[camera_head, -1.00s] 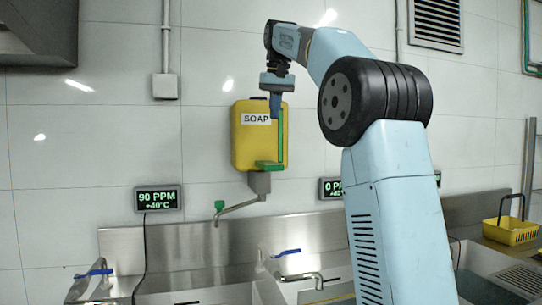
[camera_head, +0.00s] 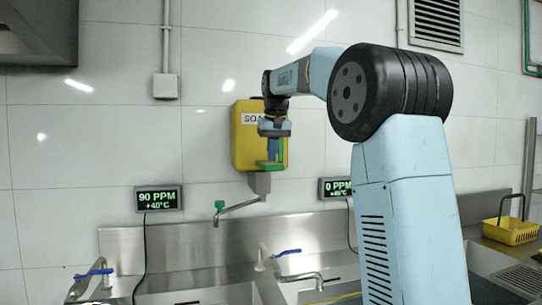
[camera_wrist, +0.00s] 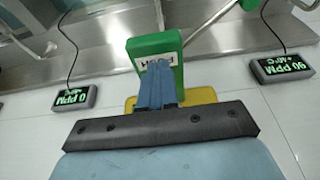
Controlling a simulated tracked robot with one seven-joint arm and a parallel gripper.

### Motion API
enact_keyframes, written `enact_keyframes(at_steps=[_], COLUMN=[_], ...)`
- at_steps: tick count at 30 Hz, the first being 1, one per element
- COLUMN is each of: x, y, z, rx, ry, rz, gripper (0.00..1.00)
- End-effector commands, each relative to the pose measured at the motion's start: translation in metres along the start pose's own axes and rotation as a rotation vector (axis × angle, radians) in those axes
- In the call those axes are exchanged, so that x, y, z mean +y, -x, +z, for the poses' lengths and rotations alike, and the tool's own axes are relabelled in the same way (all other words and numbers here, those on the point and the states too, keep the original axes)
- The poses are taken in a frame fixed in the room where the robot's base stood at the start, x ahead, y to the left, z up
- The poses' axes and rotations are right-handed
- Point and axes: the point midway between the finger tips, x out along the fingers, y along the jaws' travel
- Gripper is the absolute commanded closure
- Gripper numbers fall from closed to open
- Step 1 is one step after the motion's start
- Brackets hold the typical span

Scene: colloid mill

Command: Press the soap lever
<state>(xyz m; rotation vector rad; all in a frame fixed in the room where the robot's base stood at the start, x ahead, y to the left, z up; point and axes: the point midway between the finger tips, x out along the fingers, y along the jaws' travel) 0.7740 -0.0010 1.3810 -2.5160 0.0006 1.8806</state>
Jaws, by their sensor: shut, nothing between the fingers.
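The yellow soap dispenser (camera_head: 243,150) hangs on the tiled wall in the head view, partly hidden by my arm. Its green lever (camera_head: 270,165) is at the lower right of the dispenser. In the wrist view the lever's green push plate (camera_wrist: 153,44) carries a white label, partly covered by my fingers. My gripper (camera_head: 273,157) is shut and empty, pointing down over the lever. In the wrist view the blue fingertips of my gripper (camera_wrist: 155,68) overlap the plate; I cannot tell whether they touch it. A strip of yellow dispenser (camera_wrist: 198,96) shows behind the fingers.
A spout with a green knob (camera_head: 219,206) extends below the dispenser. Steel sinks with blue-handled taps (camera_head: 286,253) lie below. Displays reading 90 PPM (camera_head: 158,199) and 0 PPM (camera_head: 336,188) flank the dispenser. A yellow basket (camera_head: 510,232) stands far right.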

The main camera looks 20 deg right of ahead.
Motion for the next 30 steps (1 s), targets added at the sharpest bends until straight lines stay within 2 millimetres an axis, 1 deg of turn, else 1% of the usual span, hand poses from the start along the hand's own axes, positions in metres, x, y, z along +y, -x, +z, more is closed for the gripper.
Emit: enact_keyframes(at_steps=[5,17,20,30], x=[0.0,0.0,0.0,0.0], y=[-0.006,-0.007,-0.011,-0.031], z=[0.002,0.003,0.006,0.017], rx=[0.0,0.01,0.041,0.207], ry=[0.0,0.0,0.0,0.0], rz=[0.0,0.0,0.0,0.001], gripper=[1.0,1.0,1.0,1.0])
